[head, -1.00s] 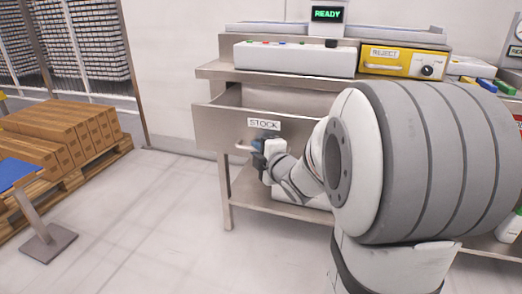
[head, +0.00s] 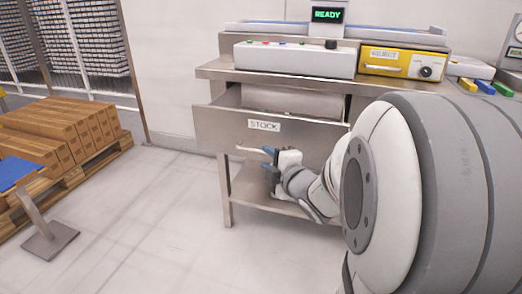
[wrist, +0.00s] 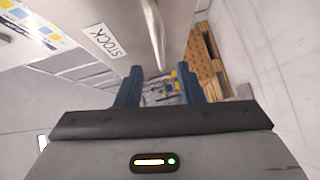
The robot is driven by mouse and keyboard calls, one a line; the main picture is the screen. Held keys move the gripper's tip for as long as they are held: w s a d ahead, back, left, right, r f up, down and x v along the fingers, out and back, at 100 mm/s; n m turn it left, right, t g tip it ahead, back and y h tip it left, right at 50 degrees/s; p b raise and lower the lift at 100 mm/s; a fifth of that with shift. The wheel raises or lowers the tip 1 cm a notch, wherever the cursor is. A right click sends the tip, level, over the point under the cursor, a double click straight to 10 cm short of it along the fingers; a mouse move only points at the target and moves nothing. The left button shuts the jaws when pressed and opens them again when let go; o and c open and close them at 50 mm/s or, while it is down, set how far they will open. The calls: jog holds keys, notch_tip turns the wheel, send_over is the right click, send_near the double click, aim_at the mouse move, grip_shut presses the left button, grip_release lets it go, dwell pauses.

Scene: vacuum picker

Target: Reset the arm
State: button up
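My gripper (head: 269,157) is just right of the handle (head: 246,150) of the drawer labelled STOCK (head: 264,126), below the label. In the wrist view my gripper (wrist: 157,82) shows two blue fingers spread apart with nothing held between them. The metal drawer (head: 210,127) is pulled out from under the bench, and part of its inside shows. In the wrist view the STOCK label (wrist: 105,40) is at upper left, and a metal bar, probably the handle (wrist: 154,32), lies ahead of the fingers. My large arm links hide the drawer's right side in the head view.
The bench (head: 213,70) carries a white control box (head: 290,60), a yellow REJECT box (head: 400,63) and a READY screen (head: 327,15). A lower shelf (head: 265,203) is under the drawer. A pallet of cartons (head: 60,135) stands left. Floor between is clear.

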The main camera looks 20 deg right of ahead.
jog(key=shift+s, duration=0.55)
jog(key=shift+r, duration=0.15)
jog(key=s+r+m+g+h+p, duration=0.25)
jog(key=r+m+p, duration=0.35)
jog(key=p, duration=0.4)
jog(key=s+r+m+g+h+p, duration=0.2)
jog(key=r+m+g+p, duration=0.15)
jog(key=r+p, duration=0.55)
jog(key=s+a+r+m+g+y+p, duration=0.1)
jog(key=s+a+r+m+g+p, duration=0.2)
jog(key=s+r+p, duration=0.3)
jog(key=s+a+r+m+g+y+p, duration=0.1)
jog(key=s+a+r+m+g+p, duration=0.3)
jog(key=s+p, duration=0.4)
notch_tip(320, 180, up, 2)
jog(key=shift+s+a+r+m+g+p, duration=0.15)
jog(key=shift+s+a+m+g+p, duration=0.2)
jog(key=shift+a+m+p, duration=0.45)
